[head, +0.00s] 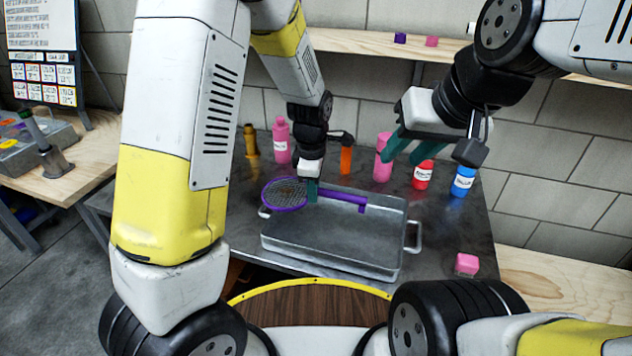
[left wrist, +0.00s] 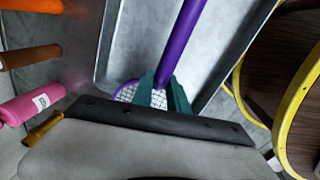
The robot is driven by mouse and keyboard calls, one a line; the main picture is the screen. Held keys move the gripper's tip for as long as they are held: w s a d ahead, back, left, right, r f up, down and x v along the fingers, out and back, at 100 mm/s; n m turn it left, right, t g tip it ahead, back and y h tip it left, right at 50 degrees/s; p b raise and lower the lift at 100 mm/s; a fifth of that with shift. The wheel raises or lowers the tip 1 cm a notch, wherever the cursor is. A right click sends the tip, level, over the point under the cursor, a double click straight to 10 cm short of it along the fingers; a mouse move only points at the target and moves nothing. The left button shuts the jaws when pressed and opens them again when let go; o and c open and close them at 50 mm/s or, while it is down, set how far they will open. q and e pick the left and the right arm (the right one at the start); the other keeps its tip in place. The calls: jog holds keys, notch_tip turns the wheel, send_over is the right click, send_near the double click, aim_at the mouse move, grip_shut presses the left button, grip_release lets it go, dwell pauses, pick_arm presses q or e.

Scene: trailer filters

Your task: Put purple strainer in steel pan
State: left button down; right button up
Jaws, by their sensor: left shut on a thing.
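The purple strainer (head: 283,194) has a round mesh head and a long handle. My left gripper (head: 312,192) is shut on the strainer near where the handle meets the head. The fingertips (left wrist: 165,95) also show around the purple handle (left wrist: 181,42) in the left wrist view. The handle lies over the back part of the steel pan (head: 330,245), and the round head sticks out past the pan's back left corner. I cannot tell whether the strainer touches the rim. The pan looks otherwise empty. My right gripper (head: 402,150) is open and empty, raised behind the pan's right side.
Behind the pan stand a pink bottle (head: 282,140), an orange bottle (head: 346,158), another pink bottle (head: 383,160), a red bottle (head: 423,176) and a blue bottle (head: 463,181). A pink block (head: 466,264) sits at the table's right front. A shelf (head: 370,42) runs along the wall.

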pick_arm(q)
jog(key=shift+w+d, duration=0.15)
jog(key=shift+w, duration=0.15)
jog(key=shift+w+d+f, duration=0.1)
jog(key=shift+w+f, duration=0.05)
jog(key=shift+f, duration=1.6)
jog(key=shift+f, duration=0.1)
jog(key=shift+f, duration=0.35)
jog(key=c, duration=1.3)
grip_release()
